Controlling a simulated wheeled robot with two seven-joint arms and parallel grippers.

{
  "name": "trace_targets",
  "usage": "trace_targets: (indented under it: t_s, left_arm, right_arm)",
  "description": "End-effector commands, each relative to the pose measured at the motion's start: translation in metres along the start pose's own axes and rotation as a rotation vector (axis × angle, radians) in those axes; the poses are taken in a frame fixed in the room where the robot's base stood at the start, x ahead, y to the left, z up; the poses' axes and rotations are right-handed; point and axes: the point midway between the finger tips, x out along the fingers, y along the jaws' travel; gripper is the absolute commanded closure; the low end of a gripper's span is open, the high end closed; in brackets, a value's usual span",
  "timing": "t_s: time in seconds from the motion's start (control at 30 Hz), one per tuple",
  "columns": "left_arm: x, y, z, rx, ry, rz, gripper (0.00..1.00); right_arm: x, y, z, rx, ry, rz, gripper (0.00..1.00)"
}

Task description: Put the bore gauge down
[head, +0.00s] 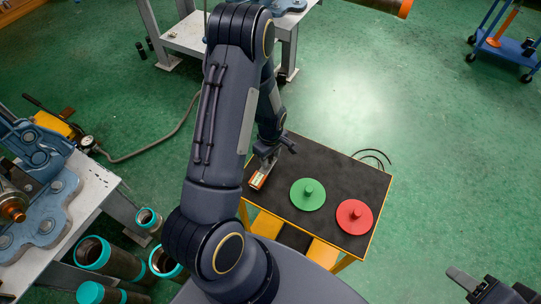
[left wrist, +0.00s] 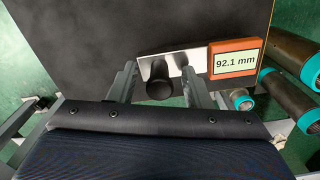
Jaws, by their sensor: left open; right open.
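The bore gauge lies on the black top of the small cart at its left edge in the head view; its orange-framed display (head: 258,180) shows there. In the left wrist view the display (left wrist: 236,59) reads 92.1 mm, beside a pale metal plate (left wrist: 150,66) with black knobs. My left gripper (head: 272,157) is over the gauge. In the left wrist view its fingers (left wrist: 160,72) are open on either side of the nearer black knob, with gaps visible. My right gripper (head: 478,284) is open and empty at the lower right, away from the cart.
A green disc (head: 308,194) and a red disc (head: 354,217), each with a knob, sit on the cart top (head: 340,171). The cart's back right is bare.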

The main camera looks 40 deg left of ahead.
Motion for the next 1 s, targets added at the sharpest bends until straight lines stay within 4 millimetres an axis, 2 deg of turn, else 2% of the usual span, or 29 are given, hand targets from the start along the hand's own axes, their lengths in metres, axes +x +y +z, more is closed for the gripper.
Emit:
trace_targets:
  t_s: [0.17, 0.4, 0.6, 0.77, 0.87, 1.0]
  left_arm:
    - [-0.016, 0.001, 0.000, 0.000, 0.001, 0.004, 0.56]
    - [-0.068, 0.002, 0.000, 0.002, 0.002, 0.007, 0.56]
    - [-0.105, 0.001, 0.000, 0.002, 0.001, 0.006, 0.56]
    - [-0.120, 0.000, 0.000, 0.002, -0.001, 0.004, 0.56]
    - [-0.131, -0.002, 0.004, 0.024, -0.019, 0.020, 0.56]
    - [-0.165, -0.014, 0.019, 0.141, -0.081, 0.100, 0.56]
  right_arm:
    - [0.000, 0.000, 0.000, 0.000, 0.000, 0.000, 0.55]
    - [0.004, 0.002, 0.002, 0.000, 0.000, 0.000, 0.55]
    - [0.005, 0.002, 0.003, 0.000, 0.000, 0.000, 0.55]
    - [0.005, 0.003, 0.003, 0.000, 0.000, 0.000, 0.55]
    - [0.005, 0.003, 0.003, 0.000, 0.000, 0.000, 0.55]
    - [0.005, 0.002, 0.003, 0.000, 0.000, 0.000, 0.55]
